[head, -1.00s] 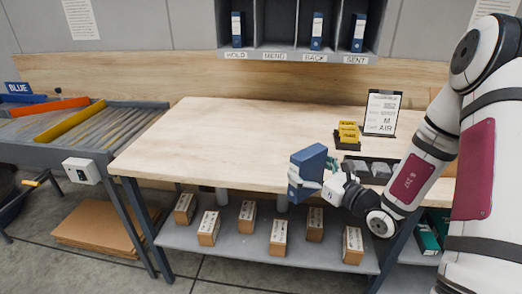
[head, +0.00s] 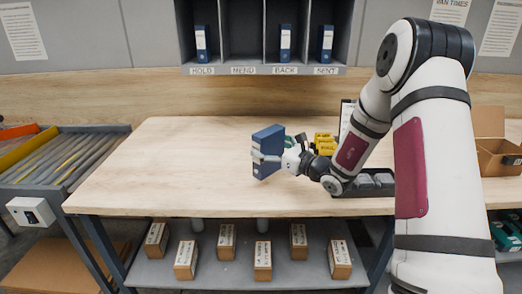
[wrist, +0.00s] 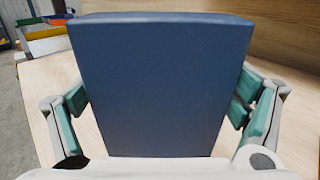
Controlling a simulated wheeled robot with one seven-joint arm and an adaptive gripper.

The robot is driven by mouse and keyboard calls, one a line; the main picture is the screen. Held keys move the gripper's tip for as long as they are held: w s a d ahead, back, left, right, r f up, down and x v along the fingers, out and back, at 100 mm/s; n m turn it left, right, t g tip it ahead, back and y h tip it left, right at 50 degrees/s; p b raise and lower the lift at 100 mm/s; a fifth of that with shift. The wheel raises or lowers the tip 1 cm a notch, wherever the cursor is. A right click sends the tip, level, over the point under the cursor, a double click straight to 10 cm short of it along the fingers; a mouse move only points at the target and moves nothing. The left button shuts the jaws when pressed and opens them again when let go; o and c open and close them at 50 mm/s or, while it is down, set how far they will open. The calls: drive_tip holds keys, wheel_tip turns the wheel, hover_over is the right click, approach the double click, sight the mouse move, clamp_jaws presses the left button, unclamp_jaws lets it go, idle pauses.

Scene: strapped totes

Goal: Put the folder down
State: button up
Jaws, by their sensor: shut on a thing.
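My gripper (head: 264,157) is shut on a blue folder (head: 270,140), a thick upright binder. The folder is over the wooden table (head: 150,160), near its middle; I cannot tell whether its bottom edge touches the top. In the wrist view the folder (wrist: 160,85) fills the middle, with the green-padded fingers (wrist: 160,112) on its left and right sides. The folder hides much of the table behind it there.
A wall rack (head: 262,71) with labelled slots holds several blue folders. Yellow cards (head: 324,141) and a dark tray (head: 365,190) are right of the folder. Several small boxes (head: 262,260) stand on the lower shelf. The table's left part is clear.

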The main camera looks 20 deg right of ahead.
drive_tip(key=shift+w+d+f, duration=0.1)
drive_tip(key=shift+w+f, duration=0.6)
drive_tip(key=shift+w, duration=0.35)
drive_tip(key=shift+w+f, duration=0.65)
drive_tip(key=shift+w, duration=0.45)
drive_tip(key=shift+w+d+f, duration=0.1)
drive_tip(key=shift+w+f, duration=0.6)
drive_tip(key=shift+w, duration=0.35)
drive_tip(key=shift+f, duration=0.1)
drive_tip(key=o, duration=1)
drive_tip(key=shift+f, duration=0.1)
drive_tip(key=shift+c, duration=0.2)
drive_tip(key=shift+o, duration=0.5)
